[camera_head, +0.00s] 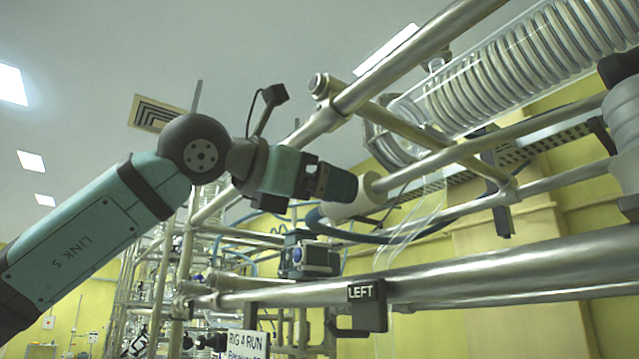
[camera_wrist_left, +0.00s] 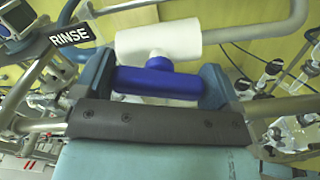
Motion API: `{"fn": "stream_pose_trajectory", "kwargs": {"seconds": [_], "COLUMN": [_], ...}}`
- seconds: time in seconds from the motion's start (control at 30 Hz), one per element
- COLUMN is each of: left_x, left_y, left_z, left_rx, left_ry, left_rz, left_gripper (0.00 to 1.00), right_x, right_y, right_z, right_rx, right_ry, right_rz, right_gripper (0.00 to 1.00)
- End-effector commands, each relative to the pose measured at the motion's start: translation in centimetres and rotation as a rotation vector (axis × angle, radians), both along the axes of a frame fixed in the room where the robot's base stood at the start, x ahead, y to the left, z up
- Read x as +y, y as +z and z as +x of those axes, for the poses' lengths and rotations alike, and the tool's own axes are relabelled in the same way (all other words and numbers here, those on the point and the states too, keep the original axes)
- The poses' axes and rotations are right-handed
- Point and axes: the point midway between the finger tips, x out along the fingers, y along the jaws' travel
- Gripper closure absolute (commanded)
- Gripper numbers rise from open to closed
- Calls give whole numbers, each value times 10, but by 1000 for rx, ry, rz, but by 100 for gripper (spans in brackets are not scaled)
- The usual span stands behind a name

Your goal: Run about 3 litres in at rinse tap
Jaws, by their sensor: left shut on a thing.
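The rinse tap shows in the left wrist view as a blue handle (camera_wrist_left: 158,83) with a rounded hub in front of a white cylindrical body (camera_wrist_left: 160,42). My left gripper (camera_wrist_left: 155,88) is shut on the blue handle, one finger at each end. The handle lies roughly crosswise in that view. A black RINSE label (camera_wrist_left: 73,34) is at upper left, beside a small device with a display (camera_wrist_left: 17,18), whose reading is too small to make out. In the head view my left gripper (camera_head: 328,183) reaches the white body (camera_head: 362,198) and hides the handle. My right gripper is not seen.
Metal pipes (camera_head: 480,270) cross the head view, with a LEFT label (camera_head: 366,291) on the lower one. A glass coil (camera_head: 530,65) is at upper right. A dark blue hose (camera_head: 400,238) runs below the white body. A boxed device (camera_head: 308,256) sits beneath my gripper.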

Motion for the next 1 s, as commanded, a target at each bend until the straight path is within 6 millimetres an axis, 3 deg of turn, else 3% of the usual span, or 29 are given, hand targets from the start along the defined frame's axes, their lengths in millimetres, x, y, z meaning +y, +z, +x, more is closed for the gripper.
{"fn": "stream_pose_trajectory", "kwargs": {"seconds": [0.37, 1.0], "left_x": [-1, -1], "left_y": [-1, -1], "left_z": [-1, -3], "left_rx": [-102, -574], "left_ry": [0, 1], "left_rz": [72, 413], "left_gripper": [34, 34], "right_x": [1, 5], "right_y": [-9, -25], "right_z": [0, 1], "right_rx": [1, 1], "right_ry": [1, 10], "right_rz": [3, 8], "right_gripper": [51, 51]}}
